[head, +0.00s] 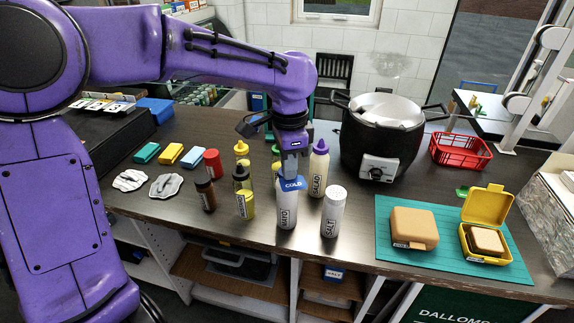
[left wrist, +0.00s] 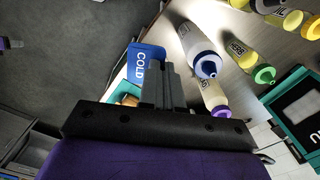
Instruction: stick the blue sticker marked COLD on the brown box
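The blue sticker marked COLD (head: 292,184) is at the tips of my left gripper (head: 290,172), in front of the white MAYO bottle's upper part. In the left wrist view the sticker (left wrist: 146,62) shows beside the fingers (left wrist: 161,84), which are close together on its edge, with the lettering visible. The brown box (head: 413,226) is shut and sits on the teal mat (head: 455,258), to the right of my gripper and apart from it.
Bottles stand around my left gripper, including the SALT bottle (head: 333,212) and SALAD bottle (head: 318,172). A black cooker (head: 379,145) stands behind. An open yellow box (head: 485,208) with a tan item is right of the brown box. A red basket (head: 460,150) is farther back.

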